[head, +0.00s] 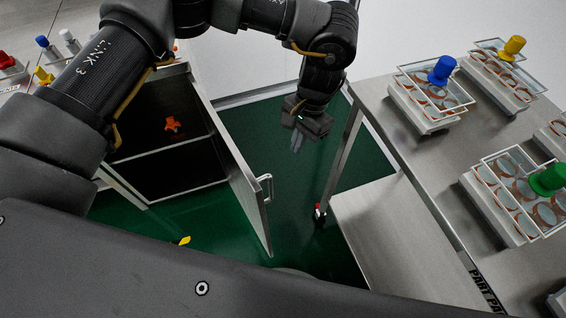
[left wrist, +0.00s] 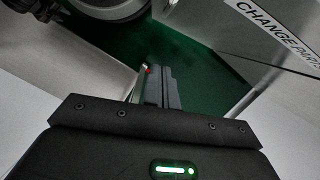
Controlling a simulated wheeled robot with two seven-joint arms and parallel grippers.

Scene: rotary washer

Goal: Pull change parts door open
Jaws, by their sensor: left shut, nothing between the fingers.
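The change parts door (head: 232,165) stands open, swung out from the cabinet, with its handle (head: 265,187) on its right-hand face. The dark cabinet interior (head: 150,132) shows, with a shelf and an orange part (head: 172,124) inside. My left gripper (head: 297,142) is shut and empty over the green floor, right of the door and apart from the handle. In the left wrist view its fingers (left wrist: 158,90) are together, and a pale panel (left wrist: 250,40) lettered "CHANGE PARTS" is at right. My right gripper is not in view.
A steel table (head: 390,140) with trays and blue, yellow and green knobs stands at right; its leg (head: 340,155) is close to my left gripper. Green floor (head: 265,120) is clear between door and table. A small yellow thing (head: 184,241) lies low near the cabinet.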

